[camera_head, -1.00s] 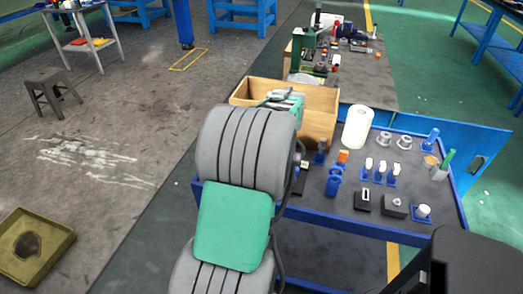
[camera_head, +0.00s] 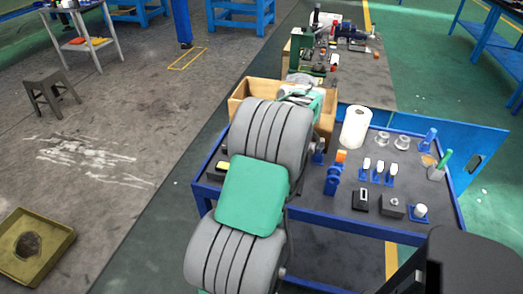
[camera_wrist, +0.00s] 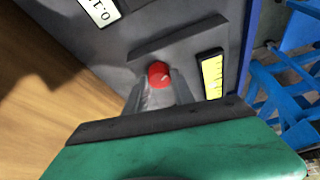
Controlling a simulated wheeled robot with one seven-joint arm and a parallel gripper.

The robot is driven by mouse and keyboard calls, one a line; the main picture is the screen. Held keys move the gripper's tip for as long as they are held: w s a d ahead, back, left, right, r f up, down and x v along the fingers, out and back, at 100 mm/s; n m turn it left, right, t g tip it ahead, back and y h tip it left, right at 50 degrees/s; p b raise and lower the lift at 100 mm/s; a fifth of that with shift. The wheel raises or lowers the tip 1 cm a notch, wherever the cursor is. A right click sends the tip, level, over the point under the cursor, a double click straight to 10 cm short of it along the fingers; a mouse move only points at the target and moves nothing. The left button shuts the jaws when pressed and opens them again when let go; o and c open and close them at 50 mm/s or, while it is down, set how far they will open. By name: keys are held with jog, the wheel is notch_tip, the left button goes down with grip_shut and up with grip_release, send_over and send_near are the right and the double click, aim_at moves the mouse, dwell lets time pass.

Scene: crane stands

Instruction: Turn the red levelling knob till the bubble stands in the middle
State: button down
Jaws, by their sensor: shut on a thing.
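The red levelling knob (camera_wrist: 159,73) shows in the wrist view, between the two fingertips of my gripper (camera_wrist: 158,82). My gripper is shut on it. Just right of the knob is a yellow level vial (camera_wrist: 212,76) in a black frame, with dark marks along it. I cannot make out clearly where its bubble stands.
A wooden box (camera_head: 243,92) stands at the table's back left; a wooden surface (camera_wrist: 40,90) fills the wrist view's left. The blue-edged table (camera_head: 345,225) holds a white roll (camera_head: 355,127), blue holders (camera_head: 333,180) and small dark blocks (camera_head: 391,207) right of my arm.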

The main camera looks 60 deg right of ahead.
dwell(0.3)
jog(key=c, duration=1.1)
grip_release()
jog(key=shift+r, duration=0.1)
jog(key=p+v, duration=0.1)
jog(key=v, duration=0.6)
jog(key=shift+s+r, duration=0.25)
